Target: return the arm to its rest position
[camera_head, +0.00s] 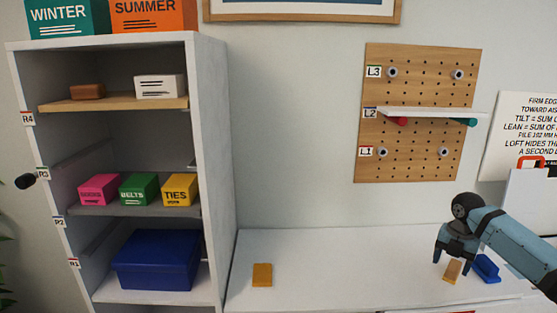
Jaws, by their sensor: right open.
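My right arm comes in from the right edge over the white table (340,260). My right gripper (454,259) points down and is open. A tan block (453,272) shows just below its fingertips; I cannot tell whether they touch, but the fingers are not closed on it. A blue object (487,267) lies just right of the tan block, partly near my arm. My left gripper is not in view.
The open wardrobe (215,170) stands at left with a blue box (157,262), small labelled boxes (139,189) and upper-shelf items. A yellow block (262,275) lies on the table. A pegboard (418,165) with a white shelf (430,112) hangs behind. The table's middle is clear.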

